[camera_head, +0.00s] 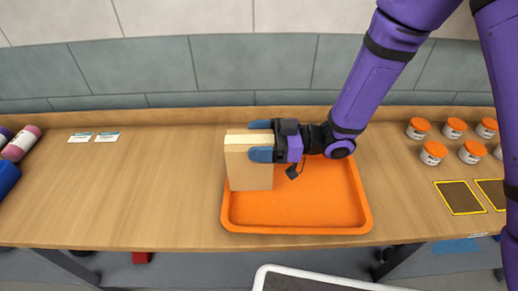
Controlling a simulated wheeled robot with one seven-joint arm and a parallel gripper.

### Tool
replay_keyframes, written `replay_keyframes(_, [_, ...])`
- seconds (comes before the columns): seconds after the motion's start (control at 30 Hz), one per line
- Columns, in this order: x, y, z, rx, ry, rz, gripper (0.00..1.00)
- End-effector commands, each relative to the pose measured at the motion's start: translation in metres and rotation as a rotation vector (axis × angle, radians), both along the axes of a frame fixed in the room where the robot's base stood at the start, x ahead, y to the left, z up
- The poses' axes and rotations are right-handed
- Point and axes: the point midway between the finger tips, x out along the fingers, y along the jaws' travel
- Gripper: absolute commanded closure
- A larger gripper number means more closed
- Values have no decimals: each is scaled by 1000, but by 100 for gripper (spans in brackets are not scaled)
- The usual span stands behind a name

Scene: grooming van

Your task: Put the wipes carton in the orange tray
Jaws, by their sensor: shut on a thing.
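The wipes carton (247,174) is a tan box with a paler top band. It stands upright at the left end of the orange tray (300,228), and its lower edge appears within the tray's left side. I cannot tell whether its base touches the tray floor. My gripper (261,140) comes in from the right, with its blue fingers shut on the upper right part of the carton. The back of the tray is partly hidden behind the carton, my gripper and my arm.
Several white jars with orange lids (433,152) stand at the right. Dark yellow-edged panels (459,197) lie in front of them. Rolled items (21,143) and two small cards (107,137) are at the left. The wooden counter (130,195) between is clear.

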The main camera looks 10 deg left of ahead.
Motion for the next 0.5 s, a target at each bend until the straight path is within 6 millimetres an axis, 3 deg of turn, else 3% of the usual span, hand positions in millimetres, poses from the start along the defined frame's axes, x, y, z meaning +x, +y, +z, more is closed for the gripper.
replay_keyframes(0.2, [-1,-1,-29,-3,4,1,82])
replay_keyframes(0.43, [-1,-2,-32,-6,3,0,82])
replay_keyframes(0.47, [-1,-2,-33,-8,4,0,19])
replay_keyframes(0.5, [-1,-2,-33,-9,4,-1,10])
